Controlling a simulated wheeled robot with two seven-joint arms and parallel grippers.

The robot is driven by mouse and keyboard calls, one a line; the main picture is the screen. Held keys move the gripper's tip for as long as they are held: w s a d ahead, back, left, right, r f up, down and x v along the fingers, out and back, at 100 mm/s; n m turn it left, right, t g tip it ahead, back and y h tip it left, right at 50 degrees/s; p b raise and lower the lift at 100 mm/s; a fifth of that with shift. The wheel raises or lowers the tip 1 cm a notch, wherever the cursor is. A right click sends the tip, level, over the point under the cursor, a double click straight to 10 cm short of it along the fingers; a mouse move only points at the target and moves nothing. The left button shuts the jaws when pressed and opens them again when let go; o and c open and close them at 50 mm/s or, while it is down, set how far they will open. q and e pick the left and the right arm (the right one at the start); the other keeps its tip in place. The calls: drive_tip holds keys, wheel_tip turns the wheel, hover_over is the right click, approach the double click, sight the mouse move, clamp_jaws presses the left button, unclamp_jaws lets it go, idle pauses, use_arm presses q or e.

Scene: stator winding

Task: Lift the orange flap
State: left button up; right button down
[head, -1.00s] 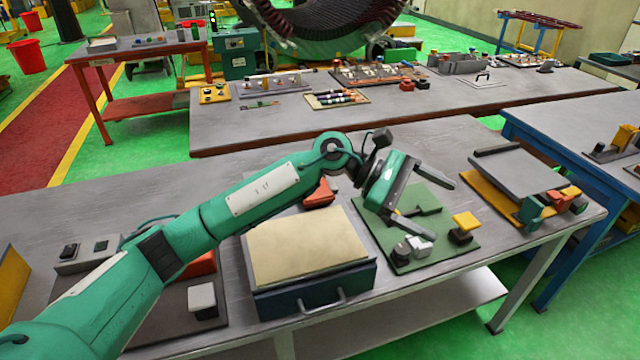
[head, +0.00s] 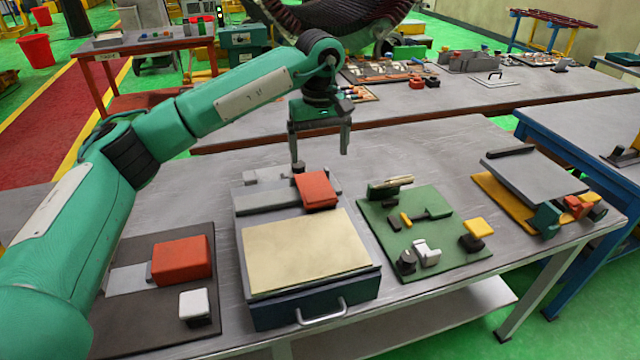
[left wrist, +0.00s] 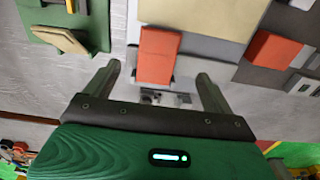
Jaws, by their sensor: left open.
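The orange flap (head: 316,190) sits at the back of the drawer box, behind its beige top plate (head: 305,252). It lies on a grey strip with small fittings. My left gripper (head: 321,158) points down, open and empty, above and just behind the flap. In the left wrist view the flap (left wrist: 158,55) shows between the spread fingers of my left gripper (left wrist: 160,80), a little beyond the tips, with no visible contact. A second orange block (head: 182,258) lies on the dark board at left. My right gripper is out of view.
A green board (head: 450,255) with several small parts lies right of the box. A yellow board with a tilted grey plate (head: 525,172) is at far right. A white-topped block (head: 195,303) stands at front left. Bare grey table (head: 430,160) lies behind the green board.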

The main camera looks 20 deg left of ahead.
sight(320, 194)
use_arm(q)
wheel_tip(320, 194, down, 10)
drive_tip(key=shift+r+p, duration=0.25)
drive_tip(key=shift+p, duration=0.75)
drive_tip(key=shift+f, duration=0.55)
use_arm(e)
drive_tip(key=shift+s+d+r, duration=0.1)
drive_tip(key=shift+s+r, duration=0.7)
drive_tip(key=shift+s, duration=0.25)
use_arm(q)
drive_tip(key=c, duration=1.4)
drive_tip(key=shift+w, duration=0.1)
